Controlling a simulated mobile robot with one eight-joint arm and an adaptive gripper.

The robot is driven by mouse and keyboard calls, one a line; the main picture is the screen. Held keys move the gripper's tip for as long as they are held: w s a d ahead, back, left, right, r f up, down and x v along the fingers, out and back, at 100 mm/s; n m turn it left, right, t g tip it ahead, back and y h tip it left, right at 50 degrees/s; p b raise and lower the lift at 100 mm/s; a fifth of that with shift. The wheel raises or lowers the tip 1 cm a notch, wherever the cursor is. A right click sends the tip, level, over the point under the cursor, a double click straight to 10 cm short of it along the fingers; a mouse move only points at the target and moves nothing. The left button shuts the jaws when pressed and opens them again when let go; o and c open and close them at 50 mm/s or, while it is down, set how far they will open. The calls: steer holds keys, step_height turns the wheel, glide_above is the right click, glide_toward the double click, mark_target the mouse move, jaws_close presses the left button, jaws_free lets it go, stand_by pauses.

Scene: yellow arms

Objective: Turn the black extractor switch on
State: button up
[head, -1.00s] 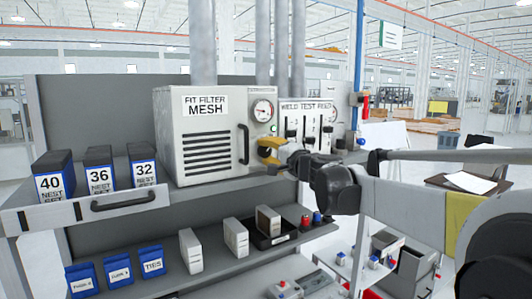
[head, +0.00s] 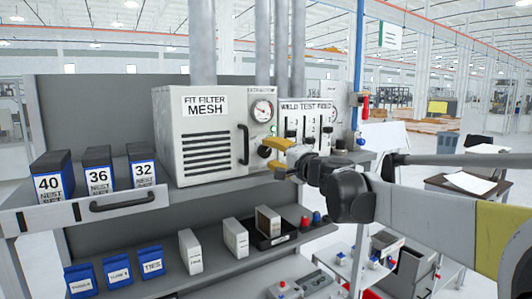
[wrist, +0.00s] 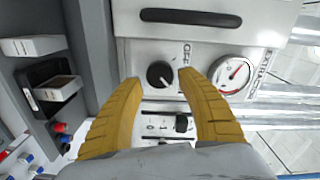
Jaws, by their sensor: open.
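The extractor switch is a round black knob (wrist: 160,74) with a pale mark, on the light front panel beside a dial gauge (wrist: 231,74). My gripper (wrist: 160,80) is open and empty. In the wrist view its yellow fingertips lie on either side of the knob, with the knob showing between them. I cannot tell how far the tips are from the panel. In the head view my gripper (head: 269,156) is in front of the panel, below the gauge (head: 263,110). A dark part of the knob (head: 264,151) shows by the fingertips.
The filter box (head: 205,135) with a black handle (head: 243,145) stands left of the panel. The weld test feed panel (head: 307,120) with sliders is to the right. Labelled boxes (head: 100,170) stand on the shelf at left. A lower shelf holds white boxes (head: 235,237).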

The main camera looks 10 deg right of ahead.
steer(key=v, duration=0.8)
steer(key=shift+s, duration=0.4)
steer(key=s+a+f+n+g+b, duration=0.25)
steer(key=s+f+b, duration=0.25)
steer(key=f, duration=0.5)
steer(key=s+a+f+n+g+b, duration=0.1)
steer(key=s+a+f+n+b, duration=0.1)
steer(key=s+a+f+b, duration=0.5)
steer(key=s+f+n+g+b, duration=0.2)
steer(key=f+b, duration=0.2)
steer(key=f, duration=0.8)
steer(key=s+d+f+n+g+h+b, duration=0.1)
steer(key=s+f+b, duration=0.4)
steer(key=f, duration=0.6)
steer(key=s+d+f+n+g+h+b, duration=0.2)
steer(key=s+f+b, duration=0.4)
steer(key=f, duration=0.5)
steer(key=s+d+f+n+g+h+b, duration=0.1)
steer(key=s+f+b, duration=0.4)
steer(key=f, duration=0.7)
steer(key=shift+s+d+n+h+b, duration=0.4)
steer(key=shift+d+n+h+b, duration=0.2)
steer(key=shift+d+h, duration=0.25)
steer(key=shift+g, duration=0.25)
